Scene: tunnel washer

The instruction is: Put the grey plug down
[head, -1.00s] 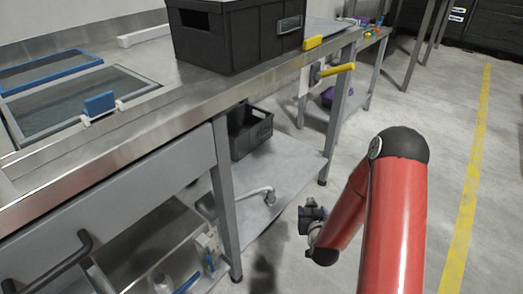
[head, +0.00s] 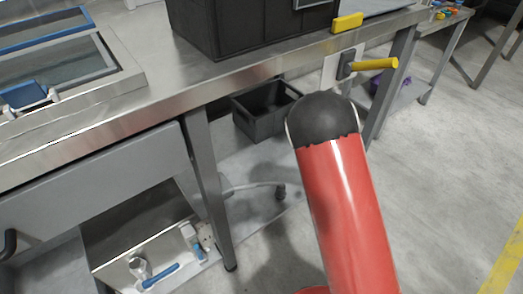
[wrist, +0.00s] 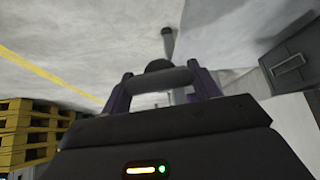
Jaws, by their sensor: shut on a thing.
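In the wrist view, my gripper (wrist: 162,88) shows two dark purplish fingers shut on the grey plug (wrist: 160,79), a short grey cylinder lying across between them. A dark rounded knob shows just beyond it; I cannot tell whether it belongs to the plug. The plug is held in the air, with pale grey surface behind it. In the head view my red arm hides both gripper and plug.
A steel bench (head: 140,98) runs across the head view, with a black crate (head: 240,30) and a yellow block (head: 347,22) on top. A yellow-handled lever (head: 375,64) sticks out from its front. Below stands a smaller black bin (head: 262,110). Floor at right is clear.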

